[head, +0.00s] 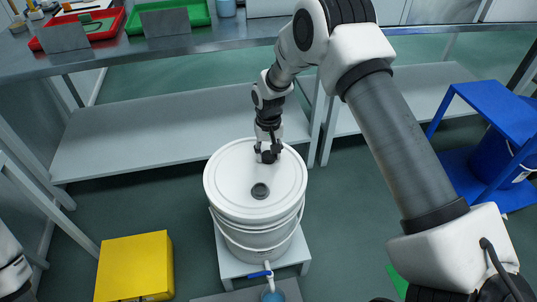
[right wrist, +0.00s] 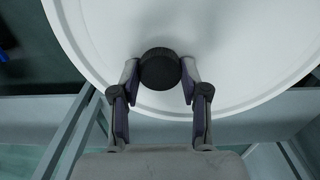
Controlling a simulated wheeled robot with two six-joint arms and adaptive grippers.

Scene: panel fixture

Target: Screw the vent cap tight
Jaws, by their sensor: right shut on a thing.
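The vent cap is a round black knob on the white lid of a drum, seen in the right wrist view (right wrist: 160,69) between my fingers. In the head view the cap (head: 268,157) is near the lid's far edge, partly hidden by my gripper. My right gripper (head: 267,153) reaches down from above and is shut on the cap, one finger on each side; it also shows in the right wrist view (right wrist: 159,80). The white drum (head: 256,238) stands upright. I cannot see the cap's thread. My left gripper is out of view.
A dark round fitting (head: 260,191) sits mid-lid. The drum's tap (head: 262,273) is above a blue vessel (head: 273,296). A yellow box (head: 135,267) stands left, a blue stand (head: 490,140) right. Behind is a steel bench (head: 230,38) with trays and a lower shelf (head: 150,130).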

